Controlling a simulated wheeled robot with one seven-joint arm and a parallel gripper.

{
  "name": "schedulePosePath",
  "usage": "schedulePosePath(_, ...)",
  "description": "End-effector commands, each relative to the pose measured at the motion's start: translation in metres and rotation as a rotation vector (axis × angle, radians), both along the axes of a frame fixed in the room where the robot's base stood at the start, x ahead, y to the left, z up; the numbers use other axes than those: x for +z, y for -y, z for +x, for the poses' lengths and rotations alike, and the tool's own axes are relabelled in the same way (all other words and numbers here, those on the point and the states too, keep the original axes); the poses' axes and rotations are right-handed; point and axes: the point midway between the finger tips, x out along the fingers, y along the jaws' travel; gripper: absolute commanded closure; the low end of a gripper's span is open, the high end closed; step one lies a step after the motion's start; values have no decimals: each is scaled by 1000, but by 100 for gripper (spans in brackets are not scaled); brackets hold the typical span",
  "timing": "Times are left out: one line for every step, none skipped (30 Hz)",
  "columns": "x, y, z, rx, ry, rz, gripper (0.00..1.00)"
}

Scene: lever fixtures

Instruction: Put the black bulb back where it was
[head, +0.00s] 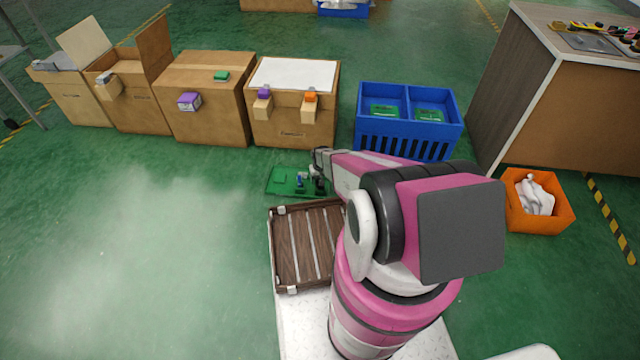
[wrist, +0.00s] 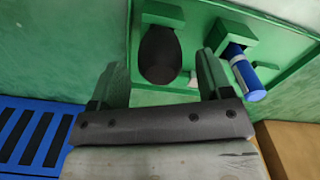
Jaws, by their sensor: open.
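In the wrist view the black bulb (wrist: 160,55) is a dark oval with its upper end at a green holder (wrist: 162,14) on the green board (wrist: 290,52). It appears seated there. My gripper (wrist: 160,72) is open, with one finger on each side of the bulb in the picture; I see no finger touching it. A blue cylinder with a pale band (wrist: 243,74) sits at another green holder to the right. In the head view the green board (head: 283,188) lies beyond the wooden crate, with my gripper (head: 318,170) at its right part. The bulb is too small to make out clearly there.
A slatted brown crate (head: 272,250) stands near my arm. A blue two-part bin (head: 405,143) is beyond the board, and cardboard boxes (head: 208,110) stand at the back left. An orange bin (head: 538,222) is at the right. The green floor at the left is clear.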

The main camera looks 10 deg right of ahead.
Motion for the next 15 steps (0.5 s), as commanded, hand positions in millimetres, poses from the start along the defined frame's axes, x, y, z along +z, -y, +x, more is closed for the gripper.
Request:
schedulePosePath(14, 0, -2, 0, 2, 0, 28)
schedulePosePath(21, 0, -2, 0, 1, 0, 28)
schedulePosePath(29, 0, -3, 0, 1, 0, 28)
schedulePosePath(35, 0, -3, 0, 1, 0, 28)
schedulePosePath(41, 0, -2, 0, 2, 0, 28)
schedulePosePath(48, 0, -2, 0, 2, 0, 28)
schedulePosePath(54, 0, -2, 0, 1, 0, 28)
schedulePosePath(59, 0, -2, 0, 1, 0, 28)
schedulePosePath(65, 0, -2, 0, 0, 0, 28)
schedulePosePath(69, 0, -2, 0, 0, 0, 28)
schedulePosePath(72, 0, -2, 0, 1, 0, 28)
schedulePosePath(77, 0, -1, 0, 1, 0, 28)
schedulePosePath(80, 0, -1, 0, 1, 0, 28)
schedulePosePath(82, 0, -1, 0, 1, 0, 28)
schedulePosePath(85, 0, -1, 0, 0, 0, 28)
